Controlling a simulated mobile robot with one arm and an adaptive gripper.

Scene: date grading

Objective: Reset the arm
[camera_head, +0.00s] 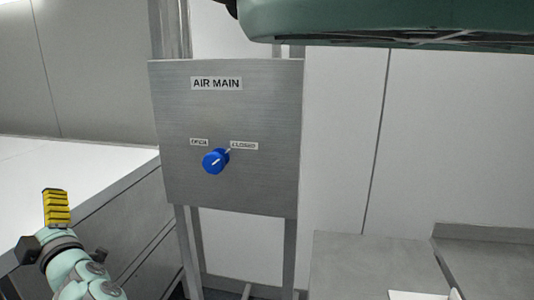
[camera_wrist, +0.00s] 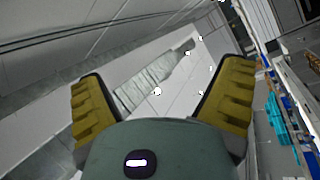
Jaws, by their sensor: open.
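My gripper (camera_head: 56,206) shows at the lower left in the head view, its yellow ribbed finger pointing up, above the edge of a white worktop. In the wrist view my gripper (camera_wrist: 165,72) has its two yellow fingers wide apart, with nothing between them. It is open and empty. It stands apart from the blue knob (camera_head: 214,162) on the steel AIR MAIN panel (camera_head: 240,190). The knob's white pointer line slants up and right, toward the CLOSED label (camera_head: 244,146). The OPEN label (camera_head: 199,142) is at the upper left of the knob.
A white worktop (camera_head: 60,165) on a grey cabinet stands at the left. A grey surface (camera_head: 365,262) is at the lower right. A green overhead housing (camera_head: 390,18) fills the top right. The wrist view shows blue and teal items (camera_wrist: 280,120) at its right edge.

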